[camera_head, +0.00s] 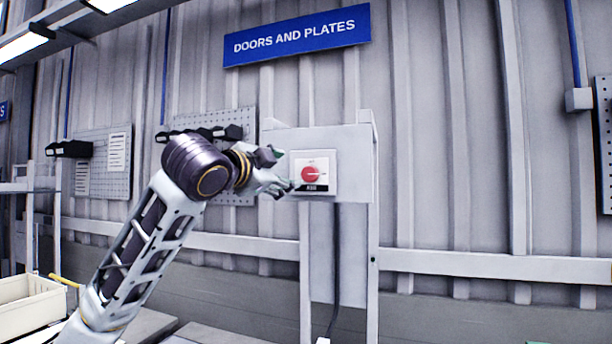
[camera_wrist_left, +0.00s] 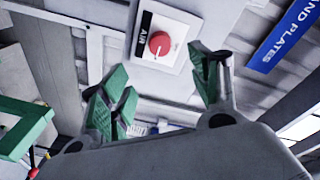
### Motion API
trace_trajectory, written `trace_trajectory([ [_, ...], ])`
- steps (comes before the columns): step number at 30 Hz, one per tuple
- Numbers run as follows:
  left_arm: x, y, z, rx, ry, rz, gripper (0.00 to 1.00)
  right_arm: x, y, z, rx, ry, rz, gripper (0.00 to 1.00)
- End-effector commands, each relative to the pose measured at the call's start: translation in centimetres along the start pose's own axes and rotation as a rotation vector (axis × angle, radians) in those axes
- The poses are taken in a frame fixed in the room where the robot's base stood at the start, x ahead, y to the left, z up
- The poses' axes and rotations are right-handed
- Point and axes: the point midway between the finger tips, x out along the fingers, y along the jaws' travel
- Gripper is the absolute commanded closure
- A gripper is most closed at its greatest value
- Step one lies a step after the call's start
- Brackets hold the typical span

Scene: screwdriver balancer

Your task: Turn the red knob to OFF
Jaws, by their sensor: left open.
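The red knob (camera_head: 311,174) is round and sits on a white square plate (camera_head: 328,160) with a black label strip along its bottom edge. The plate is fixed to a grey panel (camera_head: 355,150) on the wall. In the left wrist view the knob (camera_wrist_left: 159,43) shows beyond and between the fingers, with the label "AIR" on the plate. My left gripper (camera_head: 284,174) is just left of the knob in the head view. Its green-padded fingers (camera_wrist_left: 165,90) are spread apart with nothing between them. I cannot tell whether a fingertip touches the plate. My right gripper is not in view.
A blue "DOORS AND PLATES" sign (camera_head: 298,36) hangs above the panel. A black cable (camera_head: 336,270) runs down below it. Pegboards (camera_head: 104,165) hang on the wall to the left. A cream bin (camera_head: 30,300) stands at the lower left. The wall right of the panel is mostly bare.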

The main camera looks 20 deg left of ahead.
Motion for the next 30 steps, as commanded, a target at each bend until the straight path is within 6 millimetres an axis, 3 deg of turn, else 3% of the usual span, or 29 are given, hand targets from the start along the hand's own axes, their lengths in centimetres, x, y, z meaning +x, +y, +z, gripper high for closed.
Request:
trace_trajectory([
  [11,1.9,-0.1,-0.1,-0.002,0.0,0.002,0.38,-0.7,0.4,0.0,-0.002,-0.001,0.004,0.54],
  [30,10.1,-0.2,-0.1,-0.002,-0.001,0.001,0.38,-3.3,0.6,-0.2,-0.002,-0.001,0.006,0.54],
])
